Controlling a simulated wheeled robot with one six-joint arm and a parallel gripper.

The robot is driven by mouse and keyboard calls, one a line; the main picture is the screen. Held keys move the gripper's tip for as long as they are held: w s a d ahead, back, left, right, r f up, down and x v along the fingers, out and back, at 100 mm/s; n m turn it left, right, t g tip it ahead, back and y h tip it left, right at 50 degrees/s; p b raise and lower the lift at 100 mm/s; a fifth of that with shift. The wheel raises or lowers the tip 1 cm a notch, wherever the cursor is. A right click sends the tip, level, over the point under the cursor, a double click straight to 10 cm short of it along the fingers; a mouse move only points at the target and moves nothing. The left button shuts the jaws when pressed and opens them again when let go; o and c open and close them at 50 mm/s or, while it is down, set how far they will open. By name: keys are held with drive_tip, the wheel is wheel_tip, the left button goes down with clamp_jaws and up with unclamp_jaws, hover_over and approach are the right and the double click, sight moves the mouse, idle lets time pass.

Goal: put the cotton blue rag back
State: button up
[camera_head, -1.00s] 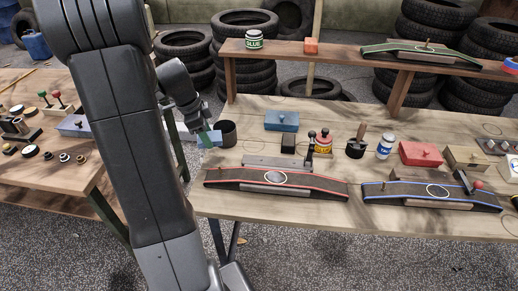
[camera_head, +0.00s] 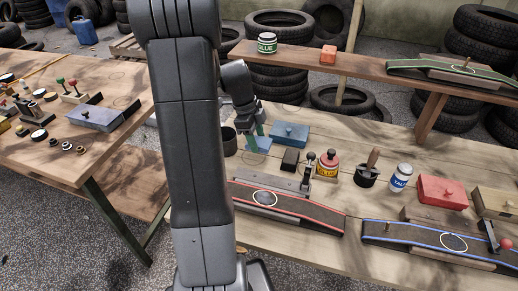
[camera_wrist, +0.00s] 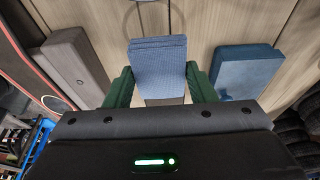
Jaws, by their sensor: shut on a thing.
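The blue rag (camera_head: 257,144) looks like a flat folded cloth. It also shows upright between green fingers in the wrist view (camera_wrist: 158,62). My gripper (camera_head: 256,133) is shut on it, with a finger on each side in the wrist view (camera_wrist: 158,88). In the head view the rag is over the back left of the workbench (camera_head: 330,192), between a dark cup (camera_head: 229,141) and a blue box (camera_head: 290,132). I cannot tell whether its lower edge touches the bench.
The raised shelf (camera_head: 300,56) runs behind. A second table (camera_head: 60,155) is at left. My arm hides part of the bench's left end.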

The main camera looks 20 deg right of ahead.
drive_tip(key=shift+f, duration=2.1)
drive_tip(key=shift+f, duration=0.1)
drive_tip(key=o, duration=0.9)
drive_tip(key=v, duration=1.2)
drive_tip(key=shift+s+d+p, duration=0.1)
drive_tip(key=shift+p, duration=0.2)
